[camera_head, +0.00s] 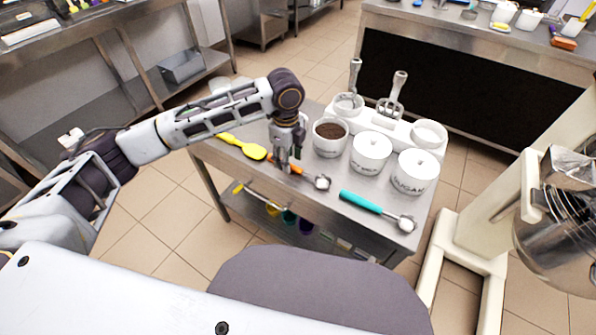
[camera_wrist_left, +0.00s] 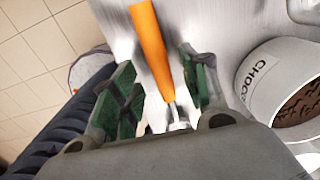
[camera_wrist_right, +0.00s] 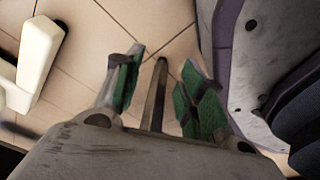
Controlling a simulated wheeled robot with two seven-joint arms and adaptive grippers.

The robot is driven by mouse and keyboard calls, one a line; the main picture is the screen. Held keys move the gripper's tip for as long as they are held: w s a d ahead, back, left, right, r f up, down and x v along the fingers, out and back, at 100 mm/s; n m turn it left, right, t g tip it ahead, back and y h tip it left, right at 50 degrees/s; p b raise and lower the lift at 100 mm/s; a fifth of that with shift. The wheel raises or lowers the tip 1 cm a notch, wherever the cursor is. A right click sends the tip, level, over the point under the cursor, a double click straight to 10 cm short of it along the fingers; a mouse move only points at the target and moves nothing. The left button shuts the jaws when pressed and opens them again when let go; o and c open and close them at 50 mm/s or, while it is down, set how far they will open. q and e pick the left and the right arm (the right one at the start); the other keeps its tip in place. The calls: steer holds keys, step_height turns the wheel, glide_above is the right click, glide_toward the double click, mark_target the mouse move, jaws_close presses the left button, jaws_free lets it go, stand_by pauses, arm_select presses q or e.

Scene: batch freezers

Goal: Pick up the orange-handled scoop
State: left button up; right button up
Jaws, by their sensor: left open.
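The orange-handled scoop (camera_head: 300,174) lies on the steel table, its metal bowl toward the right in the head view. My left gripper (camera_head: 284,162) is over the handle and partly hides it. In the left wrist view the orange handle (camera_wrist_left: 150,45) runs between the green-padded fingers of my left gripper (camera_wrist_left: 160,88), which are apart on either side of it. I cannot tell whether the fingers touch the handle. My right gripper (camera_wrist_right: 160,85) is open and empty in the right wrist view, with floor tiles beyond it.
A mixer (camera_head: 545,215) stands at right.

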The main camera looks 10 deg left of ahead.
arm_select(q)
steer(key=shift+f, duration=1.15)
steer(key=shift+c, duration=0.3)
steer(key=c, duration=0.7)
jaws_close()
arm_select(e)
steer(key=shift+w+r, duration=0.35)
steer(key=shift+w, duration=0.3)
